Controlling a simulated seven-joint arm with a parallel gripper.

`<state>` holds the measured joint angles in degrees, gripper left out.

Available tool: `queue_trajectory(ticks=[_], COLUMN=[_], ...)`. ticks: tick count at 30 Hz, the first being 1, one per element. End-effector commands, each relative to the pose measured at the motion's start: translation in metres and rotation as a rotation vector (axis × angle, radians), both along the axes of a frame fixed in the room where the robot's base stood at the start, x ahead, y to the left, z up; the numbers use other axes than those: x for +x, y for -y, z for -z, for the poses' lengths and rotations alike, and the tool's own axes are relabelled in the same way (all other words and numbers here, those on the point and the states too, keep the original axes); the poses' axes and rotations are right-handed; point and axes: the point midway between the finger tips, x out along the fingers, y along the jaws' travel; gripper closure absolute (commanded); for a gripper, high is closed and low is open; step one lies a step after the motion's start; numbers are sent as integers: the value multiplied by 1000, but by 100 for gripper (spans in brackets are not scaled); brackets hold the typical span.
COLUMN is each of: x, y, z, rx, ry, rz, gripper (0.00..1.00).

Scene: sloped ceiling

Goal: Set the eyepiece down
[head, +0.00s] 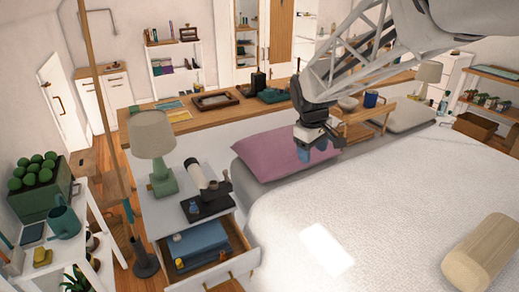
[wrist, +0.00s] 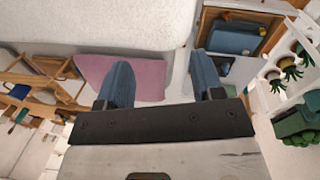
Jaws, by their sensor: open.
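My gripper (head: 318,152) is open and empty, held above the bed near the purple pillow. In the wrist view its two blue fingers (wrist: 160,78) stand wide apart with nothing between them. I cannot tell which small thing is the eyepiece.
The nightstand drawer (head: 212,275) is open, with a blue box (head: 198,240) and small yellowish items inside. A green lamp (head: 155,150) stands behind the tray. The purple pillow (head: 283,152) lies by my gripper. A wooden rack (head: 365,122) stands behind it. The bed (head: 370,200) is mostly clear.

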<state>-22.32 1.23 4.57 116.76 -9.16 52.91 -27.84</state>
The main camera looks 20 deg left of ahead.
Motion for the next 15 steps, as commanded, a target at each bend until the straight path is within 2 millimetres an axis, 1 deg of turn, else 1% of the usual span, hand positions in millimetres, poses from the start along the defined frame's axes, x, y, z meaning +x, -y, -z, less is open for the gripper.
queue_trajectory(ticks=[1,6,14,15], x=[8,33,63,68], y=[-13,-53,-117,-128], z=[7,25,59,65], rx=[-8,-32,-69,-74], ry=[-7,-20,-42,-46], rz=[-30,-132,-286,-311], gripper=[39,39,39,39])
